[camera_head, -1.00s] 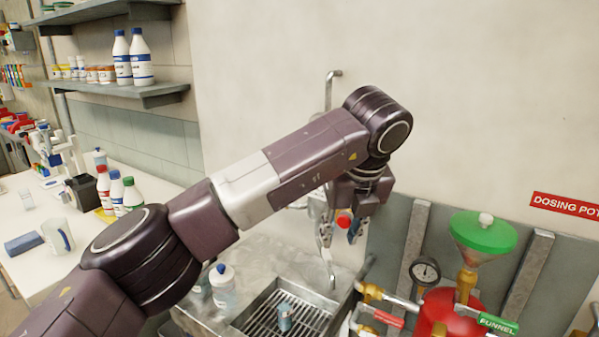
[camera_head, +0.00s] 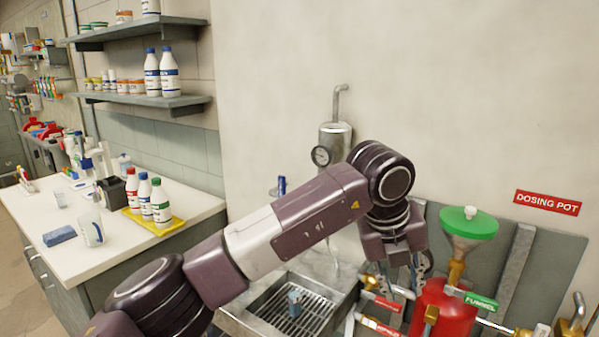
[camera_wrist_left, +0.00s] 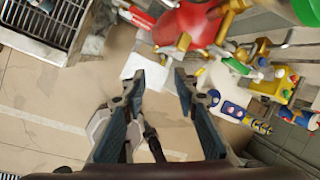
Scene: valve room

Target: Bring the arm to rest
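My left arm comes in from the lower left of the head view and reaches across the sink. Its gripper (camera_head: 402,278) points down, between the sink and the red dosing pot (camera_head: 440,312). In the left wrist view the gripper's two fingers (camera_wrist_left: 158,85) stand apart with nothing between them, so it is open and empty. Floor and pipework show beyond the fingertips. My right gripper is in neither view.
The steel sink (camera_head: 236,318) with a grate and a small blue-grey item (camera_head: 294,303) lies left of the gripper. A green funnel (camera_head: 468,223) and brass-fitted pipes stand close on the right. A white counter (camera_head: 125,262) with bottles is at left.

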